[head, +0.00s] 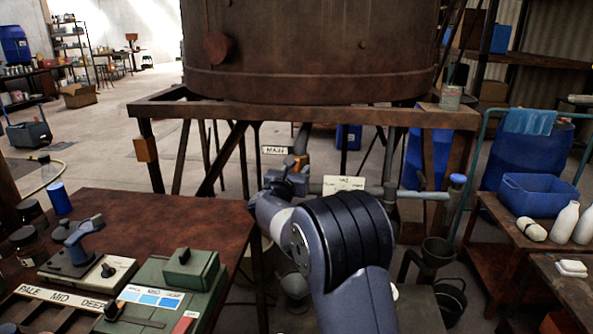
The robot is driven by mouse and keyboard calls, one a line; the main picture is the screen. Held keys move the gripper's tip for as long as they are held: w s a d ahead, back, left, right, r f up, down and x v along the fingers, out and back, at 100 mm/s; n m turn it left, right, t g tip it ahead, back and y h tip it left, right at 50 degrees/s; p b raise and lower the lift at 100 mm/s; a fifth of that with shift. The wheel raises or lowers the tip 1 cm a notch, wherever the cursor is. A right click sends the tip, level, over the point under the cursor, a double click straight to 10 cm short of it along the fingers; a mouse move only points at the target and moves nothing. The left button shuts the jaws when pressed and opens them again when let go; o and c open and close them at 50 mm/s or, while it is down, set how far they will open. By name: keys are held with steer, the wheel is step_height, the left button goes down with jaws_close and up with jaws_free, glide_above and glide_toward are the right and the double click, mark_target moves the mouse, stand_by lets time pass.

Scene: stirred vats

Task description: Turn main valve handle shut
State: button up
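A white sign reading MAIN (275,150) hangs below the rusty vat, near the middle of the view. Just right of it is a small orange-brown part (301,160) on a grey pipe; I cannot tell whether this is the main valve handle. My gripper (287,178) is just below the sign and in front of the pipe. It is small and dark against my arm, so I cannot tell whether its fingers are open or touch anything. My wrist and forearm hide much of the pipework below.
The vat (310,50) stands on a rusty frame (300,113) above the arm. A pipe with a blue-capped fitting (457,180), buckets and a blue bin (540,195) are at right.

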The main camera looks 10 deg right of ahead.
jaws_close()
stand_by(0.4)
steer(key=shift+d+m+b, duration=0.1)
steer(key=shift+m+b, duration=0.2)
steer(key=m+b, duration=0.2)
steer(key=m, duration=0.1)
steer(key=shift+s+d+f+g+b, duration=0.1)
steer(key=shift+d+f+g+b, duration=0.1)
steer(key=shift+d+g+b, duration=0.2)
steer(key=m+y+b, duration=0.1)
steer(key=m+b, duration=0.2)
steer(key=m, duration=0.1)
steer(key=f+m+y+b, duration=0.1)
steer(key=m+b, duration=0.2)
steer(key=m, duration=0.1)
steer(key=d+f+m+y+b, duration=0.1)
steer(key=m+y+b, duration=0.1)
steer(key=m+b, duration=0.1)
steer(key=shift+s+d+m, duration=0.1)
steer(key=shift+s+m, duration=0.1)
steer(key=shift+m, duration=0.3)
steer(key=shift+b, duration=0.35)
